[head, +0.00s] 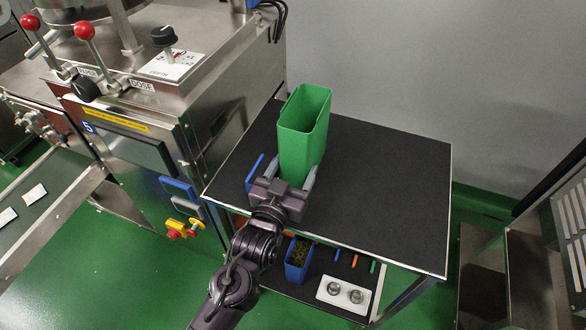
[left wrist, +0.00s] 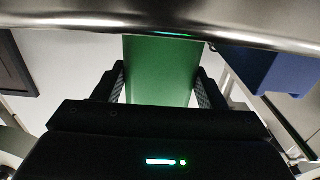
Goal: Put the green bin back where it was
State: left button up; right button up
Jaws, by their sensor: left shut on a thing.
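The green bin (head: 303,137) is a tall, open-topped box. It stands upright at the left part of the black table top (head: 390,190), near the machine. My left gripper (head: 296,182) is shut on the lower part of the bin, with one finger on each side. In the left wrist view the green bin (left wrist: 160,70) fills the space between the two fingers (left wrist: 162,88). I cannot tell whether the bin's base touches the table top. My right gripper is not in view.
A steel machine with red-knobbed levers (head: 84,32) stands at the left. A blue strip (head: 255,173) lies at the table's left edge. A blue bin (head: 298,260) and a white tray (head: 346,296) sit on the lower shelf. The table's right side is clear.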

pick_arm(q)
jog(key=o, duration=1.3)
jog(key=shift+b+v, duration=0.75)
jog(key=shift+v, duration=5.25)
jog(key=shift+r, duration=0.15)
